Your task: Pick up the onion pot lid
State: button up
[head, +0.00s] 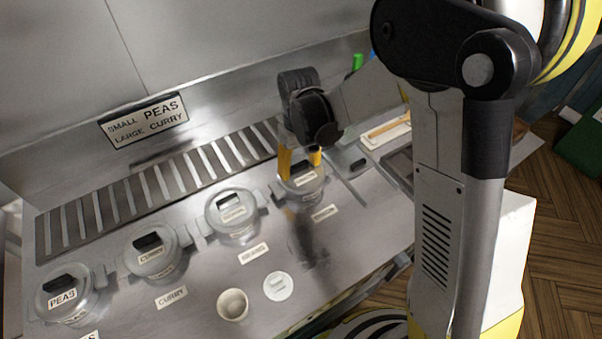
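The rightmost pot in the row has a round metal lid (298,184) with a dark handle and a small label too blurred to read; its place label on the counter is also unreadable. I cannot confirm from the text that it is the onion pot. My gripper (300,161) points down right at this lid, with its yellow fingers apart and nothing visibly clamped. The left finger overlaps the lid's left side in the picture and the right finger is by the handle's far right. I cannot tell whether they touch the lid.
Lidded pots marked PEAS (64,294) and CURRY (152,251), and another lidded pot (233,214), sit to the left. A white cup (233,304) and a round white disc (278,286) are in front. A slotted grate (150,184) runs behind.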

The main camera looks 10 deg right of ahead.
aim_at(304, 170)
jog(key=c, duration=0.9)
jog(key=shift+o, duration=0.2)
jog(key=shift+r, duration=0.5)
jog(key=r+p, duration=0.1)
jog(key=r, duration=0.1)
jog(key=d+r+p, duration=0.1)
jog(key=r, duration=0.1)
jog(key=shift+s+d, duration=0.1)
jog(key=shift+s, duration=0.05)
jog(key=s+d+r+p, duration=0.2)
jog(key=d+r+p, duration=0.3)
jog(key=d+r, duration=0.5)
jog(key=shift+s+r, duration=0.3)
